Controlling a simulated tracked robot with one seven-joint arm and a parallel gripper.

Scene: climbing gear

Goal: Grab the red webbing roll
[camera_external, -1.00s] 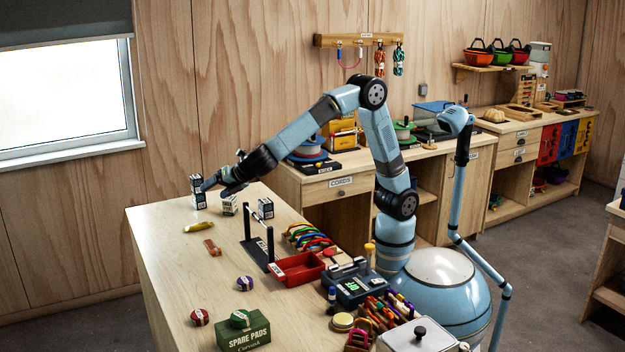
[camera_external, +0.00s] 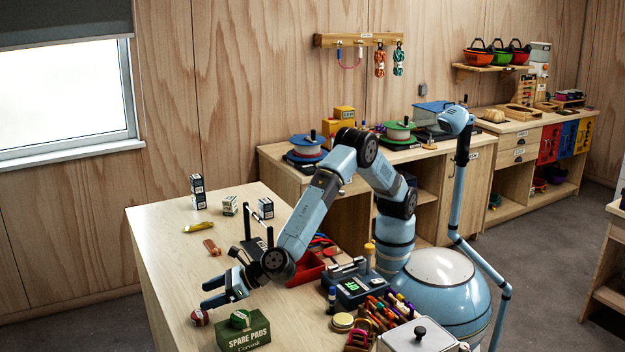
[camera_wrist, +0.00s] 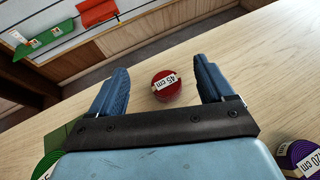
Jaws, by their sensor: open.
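The red webbing roll (camera_external: 200,317) lies on the wooden table near its front left part. In the wrist view my gripper (camera_wrist: 160,68) is open and holds nothing. Whether a finger touches the roll cannot be told.
A purple "120 cm" roll (camera_wrist: 298,157) is at the wrist view's lower right. A red tray (camera_external: 306,270) and stacked small boxes (camera_external: 197,192) lie farther off.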

